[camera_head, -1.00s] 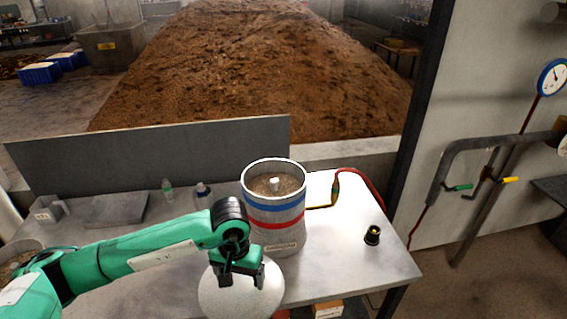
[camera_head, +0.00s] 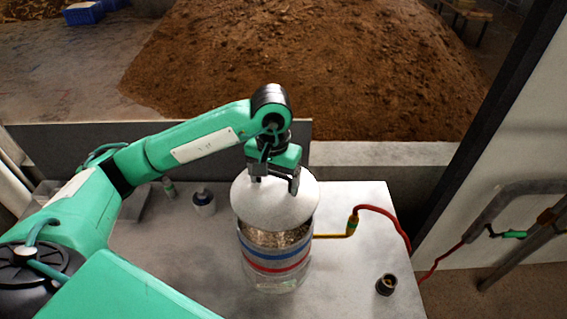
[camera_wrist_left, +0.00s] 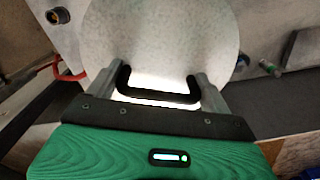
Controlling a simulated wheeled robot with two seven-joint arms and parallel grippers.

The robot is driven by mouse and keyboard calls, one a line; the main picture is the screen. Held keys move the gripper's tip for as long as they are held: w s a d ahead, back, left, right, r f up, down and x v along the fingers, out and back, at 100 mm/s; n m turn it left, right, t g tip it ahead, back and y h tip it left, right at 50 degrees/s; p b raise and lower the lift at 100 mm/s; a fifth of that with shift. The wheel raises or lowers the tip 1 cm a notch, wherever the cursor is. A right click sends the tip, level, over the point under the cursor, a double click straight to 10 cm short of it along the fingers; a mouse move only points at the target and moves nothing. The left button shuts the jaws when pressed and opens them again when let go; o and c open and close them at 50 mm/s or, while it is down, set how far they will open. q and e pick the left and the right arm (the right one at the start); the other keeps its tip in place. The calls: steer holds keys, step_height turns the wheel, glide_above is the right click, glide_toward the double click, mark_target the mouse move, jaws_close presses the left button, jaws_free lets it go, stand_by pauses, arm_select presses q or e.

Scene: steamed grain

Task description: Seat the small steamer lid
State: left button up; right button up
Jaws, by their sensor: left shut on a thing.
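The small steamer lid (camera_head: 275,203) is a round pale grey disc. My left gripper (camera_head: 274,183) is shut on the lid's dark handle and holds the lid above the steamer. In the left wrist view the lid (camera_wrist_left: 165,40) hangs past the fingers, with its black handle (camera_wrist_left: 158,97) between them. The steamer (camera_head: 275,262) is a pale cylinder with a blue and a red band, standing on the table. The lid covers the back part of its mouth in the head view; grain shows along the front and right of the rim. Whether lid and rim touch is unclear. My right gripper is not seen.
The grey table (camera_head: 350,285) has clear room right of the steamer. A black fitting (camera_head: 386,285) stands at the right. A red and yellow hose (camera_head: 385,212) runs behind it. A low grey panel (camera_head: 75,150) edges the back.

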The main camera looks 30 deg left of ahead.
mark_target(274, 187)
arm_select(q)
steer(key=shift+s+f, duration=0.3)
steer(key=shift+f, duration=0.1)
steer(key=shift+f+b, duration=0.3)
step_height(274, 187, down, 3)
steer(key=shift+f+b, duration=0.1)
steer(key=shift+b, duration=0.35)
steer(key=shift+f, duration=0.4)
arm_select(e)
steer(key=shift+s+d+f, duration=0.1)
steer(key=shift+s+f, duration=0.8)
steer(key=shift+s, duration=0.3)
arm_select(q)
steer(key=shift+f+b, duration=0.15)
steer(key=shift+b, duration=0.15)
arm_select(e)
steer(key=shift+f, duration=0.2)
arm_select(q)
steer(key=shift+f+b, duration=0.2)
steer(key=shift+b, duration=0.4)
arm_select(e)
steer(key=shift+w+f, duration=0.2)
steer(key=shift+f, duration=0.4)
